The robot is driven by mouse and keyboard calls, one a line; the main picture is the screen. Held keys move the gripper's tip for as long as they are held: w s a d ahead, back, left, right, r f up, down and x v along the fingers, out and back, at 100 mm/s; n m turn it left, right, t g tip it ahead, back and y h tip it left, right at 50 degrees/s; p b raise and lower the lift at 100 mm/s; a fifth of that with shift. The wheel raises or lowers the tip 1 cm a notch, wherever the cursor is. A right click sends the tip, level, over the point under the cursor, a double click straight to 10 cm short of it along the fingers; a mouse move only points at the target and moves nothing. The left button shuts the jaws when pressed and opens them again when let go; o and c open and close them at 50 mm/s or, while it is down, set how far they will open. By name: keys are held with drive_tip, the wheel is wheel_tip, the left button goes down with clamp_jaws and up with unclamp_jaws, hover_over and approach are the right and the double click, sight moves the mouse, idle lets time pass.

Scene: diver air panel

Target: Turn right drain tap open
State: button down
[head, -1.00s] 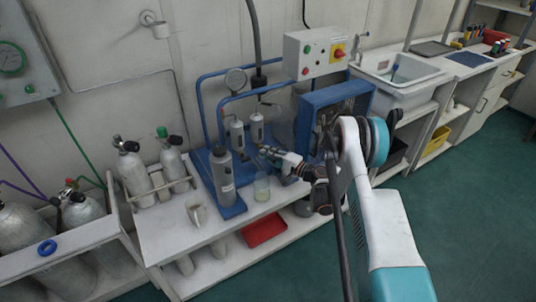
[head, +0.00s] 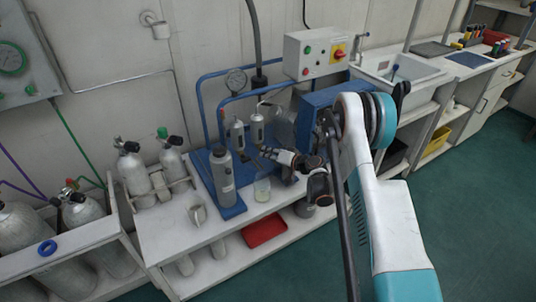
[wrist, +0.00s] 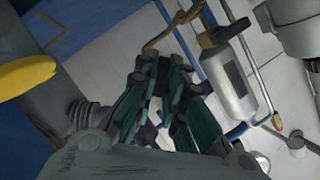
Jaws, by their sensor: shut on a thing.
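Two filter bowls stand on the blue-framed panel: the left one (head: 237,135) and the right one (head: 257,128). My gripper (head: 264,151) reaches in from the right, just below the right bowl. In the wrist view, my dark green fingers (wrist: 164,64) are closed together at the end of a bent brass-coloured piece. I take this to be the right drain tap (wrist: 158,38); its gripped end is hidden between the fingers. The tap's angle is hard to tell.
A glass beaker (head: 262,189) stands on the bench below my gripper. A blue box (head: 322,95) is close beside my arm. A red tray (head: 264,230) is on the lower shelf.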

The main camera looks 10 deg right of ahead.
drive_tip(key=shift+s+a+n+h, duration=0.1)
drive_tip(key=shift+n+h, duration=1.5)
drive_tip(key=shift+n, duration=0.8)
drive_tip(key=c, duration=1.7)
unclamp_jaws()
drive_tip(key=shift+r, duration=0.1)
drive_tip(key=shift+v, duration=3.7)
